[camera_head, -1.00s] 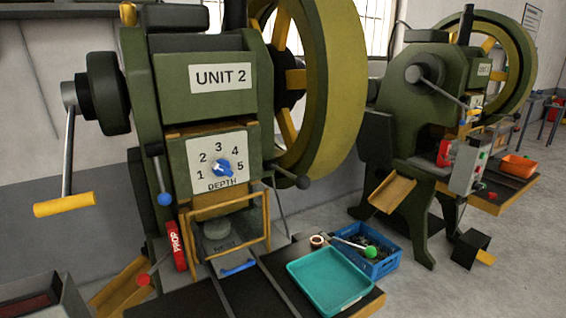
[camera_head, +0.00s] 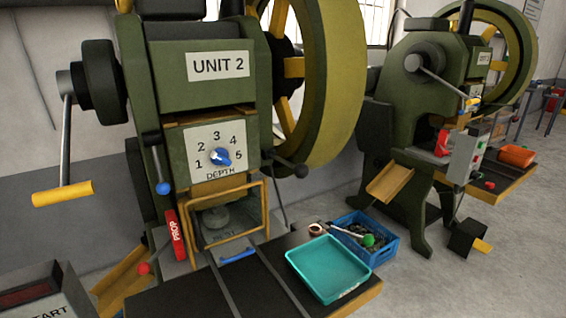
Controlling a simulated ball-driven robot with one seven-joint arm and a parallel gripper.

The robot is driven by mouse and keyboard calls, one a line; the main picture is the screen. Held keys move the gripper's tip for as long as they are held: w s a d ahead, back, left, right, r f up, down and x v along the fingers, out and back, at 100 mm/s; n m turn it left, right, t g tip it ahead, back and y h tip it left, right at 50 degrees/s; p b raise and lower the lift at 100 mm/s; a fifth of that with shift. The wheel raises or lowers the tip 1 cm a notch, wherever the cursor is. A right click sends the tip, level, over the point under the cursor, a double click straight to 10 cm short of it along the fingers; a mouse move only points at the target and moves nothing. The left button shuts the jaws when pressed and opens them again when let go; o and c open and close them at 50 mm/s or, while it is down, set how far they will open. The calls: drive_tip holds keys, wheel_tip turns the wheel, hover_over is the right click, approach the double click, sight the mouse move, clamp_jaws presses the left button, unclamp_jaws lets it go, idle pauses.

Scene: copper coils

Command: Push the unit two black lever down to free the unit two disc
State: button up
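The unit two press carries a white "UNIT 2" sign (camera_head: 219,66) and stands left of centre. A lever with a black ball knob (camera_head: 300,171) sticks out from its right side, below the large flywheel (camera_head: 333,85), and slopes slightly down to the right. A grey round disc (camera_head: 215,217) sits low inside the press, behind the yellow guard frame (camera_head: 266,213). Part of it is hidden by the guard. A blue-knobbed lever (camera_head: 163,188) hangs on the left side. My gripper is not in view.
A teal tray (camera_head: 352,291) lies on the press's dark table, with a blue crate (camera_head: 385,256) behind it to the right. A red prop (camera_head: 175,234) and a yellow-handled crank (camera_head: 63,193) are on the left. A second press (camera_head: 405,100) stands behind right.

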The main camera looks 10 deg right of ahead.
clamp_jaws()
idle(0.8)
